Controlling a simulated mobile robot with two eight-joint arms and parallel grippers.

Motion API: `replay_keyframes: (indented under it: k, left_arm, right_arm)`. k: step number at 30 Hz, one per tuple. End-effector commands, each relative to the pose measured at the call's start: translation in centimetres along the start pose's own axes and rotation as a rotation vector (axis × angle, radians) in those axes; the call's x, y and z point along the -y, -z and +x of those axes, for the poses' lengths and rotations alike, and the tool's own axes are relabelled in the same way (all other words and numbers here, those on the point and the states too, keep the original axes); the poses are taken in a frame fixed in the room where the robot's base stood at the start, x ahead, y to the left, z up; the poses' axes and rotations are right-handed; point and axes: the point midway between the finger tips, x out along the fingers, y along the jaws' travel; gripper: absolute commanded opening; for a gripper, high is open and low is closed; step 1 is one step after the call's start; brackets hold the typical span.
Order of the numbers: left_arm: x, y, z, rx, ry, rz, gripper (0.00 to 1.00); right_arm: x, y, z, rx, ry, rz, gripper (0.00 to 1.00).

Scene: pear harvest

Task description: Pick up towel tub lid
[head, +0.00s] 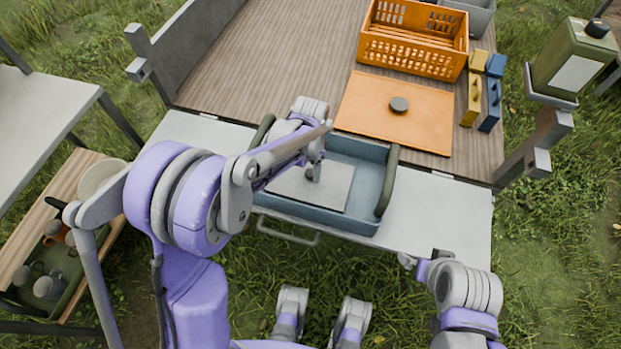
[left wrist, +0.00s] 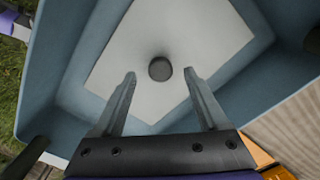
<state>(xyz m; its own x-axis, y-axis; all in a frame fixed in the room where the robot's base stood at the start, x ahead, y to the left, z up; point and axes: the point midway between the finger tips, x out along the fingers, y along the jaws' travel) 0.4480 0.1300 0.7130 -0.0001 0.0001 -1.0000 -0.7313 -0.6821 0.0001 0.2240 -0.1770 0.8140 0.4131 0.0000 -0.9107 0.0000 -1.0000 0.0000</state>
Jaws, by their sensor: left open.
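A pale grey-white flat lid (head: 333,190) with a small round dark knob lies inside a blue tray-like tub (head: 366,225) with dark green handles. In the left wrist view the lid (left wrist: 196,38) lies flat on the tub's floor, and its knob (left wrist: 160,69) shows between the fingertips. My left gripper (head: 314,172) is over the lid, open, with its fingers pointing down on either side of the knob (left wrist: 160,75). Contact with the knob cannot be told. My right gripper (head: 425,262) is low at the right, away from the tub; its finger opening is unclear.
An orange panel (head: 375,115) with a dark knob lies behind the tub. Beyond it stand an orange crate (head: 415,62) and yellow and blue blocks (head: 470,98). A green canister (head: 572,60) stands at the right. The white shelf (head: 440,215) right of the tub is clear.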

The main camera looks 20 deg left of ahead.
Motion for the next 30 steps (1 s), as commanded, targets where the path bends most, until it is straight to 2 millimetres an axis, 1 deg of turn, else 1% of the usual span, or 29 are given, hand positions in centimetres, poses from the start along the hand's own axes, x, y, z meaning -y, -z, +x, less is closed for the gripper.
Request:
replay_keyframes:
  k: [1, 4, 12, 14, 15, 20, 24, 25, 30]
  left_arm:
    - [0.0, 0.0, 0.8, 0.0, 0.0, 0.0, 0.76]
    - [0.0, 0.0, 1.7, 0.0, 0.0, -0.001, 0.76]
    - [0.0, 0.0, 1.9, 0.0, 0.0, -0.001, 0.76]
    - [0.0, 0.0, 1.9, 0.0, 0.0, -0.001, 0.65]
    - [0.0, 0.0, 1.9, 0.0, 0.0, -0.001, 0.58]
    - [0.0, 0.0, 1.9, 0.0, 0.0, -0.001, 0.29]
    - [0.0, 0.0, 1.9, 0.0, 0.0, -0.001, 0.04]
    - [0.0, 0.0, 1.9, 0.0, 0.0, -0.001, 0.0]
    - [0.0, 0.0, 1.9, 0.0, 0.0, -0.001, 0.0]
  right_arm:
    - [0.0, -0.1, 0.2, 0.001, 0.0, 0.0, 1.0]
    - [0.0, -0.1, 0.3, 0.001, 0.0, 0.0, 1.0]
    - [0.0, -0.1, 0.3, 0.001, 0.0, 0.0, 1.0]
    - [0.0, -0.1, 0.3, 0.001, 0.0, 0.0, 1.0]
    - [0.0, -0.1, 0.3, 0.001, 0.0, 0.0, 1.0]
    - [0.0, -0.1, 0.3, 0.001, 0.0, 0.0, 1.0]
    - [0.0, -0.1, 0.3, 0.001, 0.0, 0.0, 1.0]
    - [0.0, -0.1, 0.3, 0.001, 0.0, 0.0, 1.0]
    - [0.0, -0.1, 0.3, 0.001, 0.0, 0.0, 1.0]
